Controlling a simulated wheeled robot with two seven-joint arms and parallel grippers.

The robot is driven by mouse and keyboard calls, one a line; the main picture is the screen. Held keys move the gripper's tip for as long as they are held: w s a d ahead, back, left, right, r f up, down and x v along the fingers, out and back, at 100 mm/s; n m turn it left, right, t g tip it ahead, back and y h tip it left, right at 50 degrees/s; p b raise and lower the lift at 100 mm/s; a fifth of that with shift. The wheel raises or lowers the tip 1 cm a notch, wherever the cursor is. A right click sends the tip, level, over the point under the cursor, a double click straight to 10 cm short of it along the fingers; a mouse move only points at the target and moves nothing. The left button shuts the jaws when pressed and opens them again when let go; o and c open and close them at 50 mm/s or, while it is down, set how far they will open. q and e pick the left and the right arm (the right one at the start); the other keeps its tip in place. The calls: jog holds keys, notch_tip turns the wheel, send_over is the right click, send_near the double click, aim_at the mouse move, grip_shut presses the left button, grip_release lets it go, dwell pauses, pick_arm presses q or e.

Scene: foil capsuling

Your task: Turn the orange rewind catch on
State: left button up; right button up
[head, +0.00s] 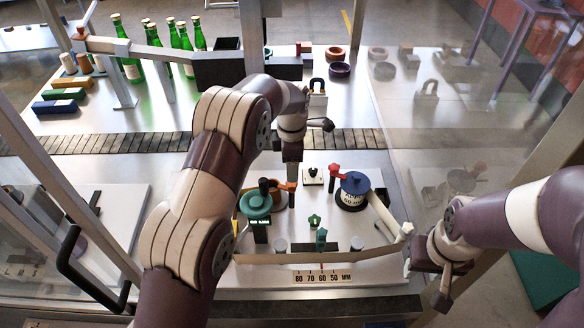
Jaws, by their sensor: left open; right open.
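The orange rewind catch (292,187) is a small upright piece beside the left spool, a brown roll with a teal knob (263,187). My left gripper (292,172) points down right above the catch, with its open fingers close to it; whether they touch it I cannot tell. The arm hides part of the area behind. A second, red catch (335,170) stands next to the blue reel (354,188) on the right. My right gripper (424,265) is open at the right edge of the station, near the end of a pale strip (375,250).
The white station plate carries a green-topped post (258,227), green knobs (314,221) and a millimetre scale (322,276). Behind lies a slatted conveyor (110,145). Green bottles (180,45) stand at the back left. A clear panel (450,100) and frame posts bound the right side.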

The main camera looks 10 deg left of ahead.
pick_arm(q)
notch_tip(320, 180, up, 7)
jog(key=p, duration=0.4)
pick_arm(e)
notch_tip(320, 180, up, 6)
jog(key=shift+r, duration=0.2)
pick_arm(q)
jog(key=shift+f, duration=0.1)
